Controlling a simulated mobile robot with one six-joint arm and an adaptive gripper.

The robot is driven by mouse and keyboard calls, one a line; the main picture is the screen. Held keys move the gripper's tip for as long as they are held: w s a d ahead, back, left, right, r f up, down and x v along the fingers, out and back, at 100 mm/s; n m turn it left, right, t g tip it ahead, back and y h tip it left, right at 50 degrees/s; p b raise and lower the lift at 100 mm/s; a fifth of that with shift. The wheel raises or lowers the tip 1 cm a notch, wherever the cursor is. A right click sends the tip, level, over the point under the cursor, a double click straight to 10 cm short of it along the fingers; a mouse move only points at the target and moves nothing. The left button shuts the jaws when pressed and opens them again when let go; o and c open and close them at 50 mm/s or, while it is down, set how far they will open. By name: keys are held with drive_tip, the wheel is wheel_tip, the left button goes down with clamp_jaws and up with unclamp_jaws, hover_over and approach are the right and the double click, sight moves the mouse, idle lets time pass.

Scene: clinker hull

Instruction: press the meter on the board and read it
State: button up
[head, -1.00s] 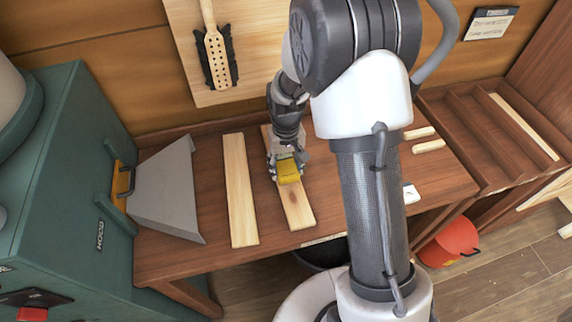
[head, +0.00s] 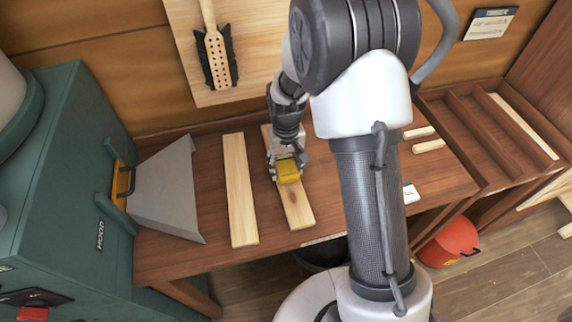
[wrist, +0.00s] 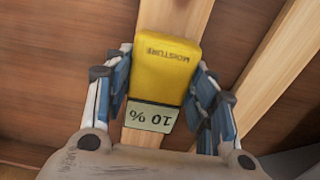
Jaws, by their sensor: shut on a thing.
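The yellow moisture meter (head: 288,171) is in my gripper (head: 287,160), over the right one of two pale boards (head: 296,205) on the bench. In the wrist view the meter (wrist: 166,62) sits between the blue-padded fingers of my gripper (wrist: 160,92), which are shut on it. Its display (wrist: 151,116) appears upside down and reads 10 %. The word MOISTURE shows on its body. The board (wrist: 172,20) lies beneath the meter. The meter's tip is hidden, so I cannot tell whether it touches the wood.
A second board (head: 240,190) lies to the left, and a grey metal hood (head: 168,190) beside it. A green machine (head: 65,170) stands at far left. Small wood pieces (head: 428,146) and a white tag (head: 409,192) lie right. A slotted rack (head: 495,135) stands beyond.

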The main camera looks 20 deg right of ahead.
sight(286, 166)
idle(0.4)
wheel_tip(286, 166, up, 8)
drive_tip(key=p, duration=0.6)
drive_tip(key=shift+s, duration=0.1)
idle(0.5)
